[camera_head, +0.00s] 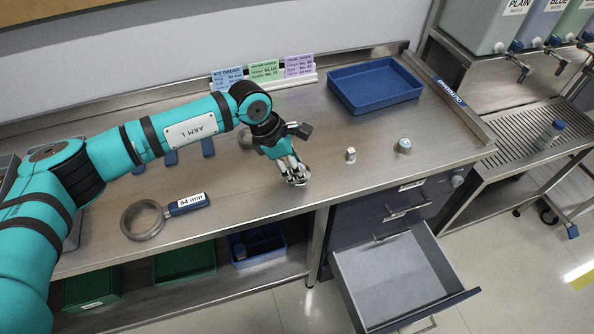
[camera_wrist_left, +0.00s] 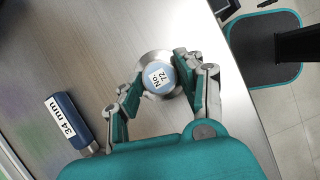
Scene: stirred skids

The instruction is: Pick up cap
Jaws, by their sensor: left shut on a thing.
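My left gripper (camera_head: 293,172) reaches over the steel counter, fingers pointing down near its front edge. In the left wrist view my left gripper (camera_wrist_left: 160,85) is shut on a round metal cap (camera_wrist_left: 158,76) with a light blue top and a white label reading "No. 72". The fingers hide part of the cap in the head view, and I cannot tell whether it touches the counter. Two other small round pieces stand to the right: a small one with a pale top (camera_head: 350,155) and a wider one with a blue top (camera_head: 404,146). My right gripper is not in view.
A blue tray (camera_head: 345,97) lies at the back right, beside order cards (camera_head: 265,69). A "64 mm" ring tool (camera_head: 142,220) lies left. A "34 mm" handle (camera_wrist_left: 70,122) shows in the wrist view. An empty grey drawer (camera_head: 390,275) stands open below the counter's front.

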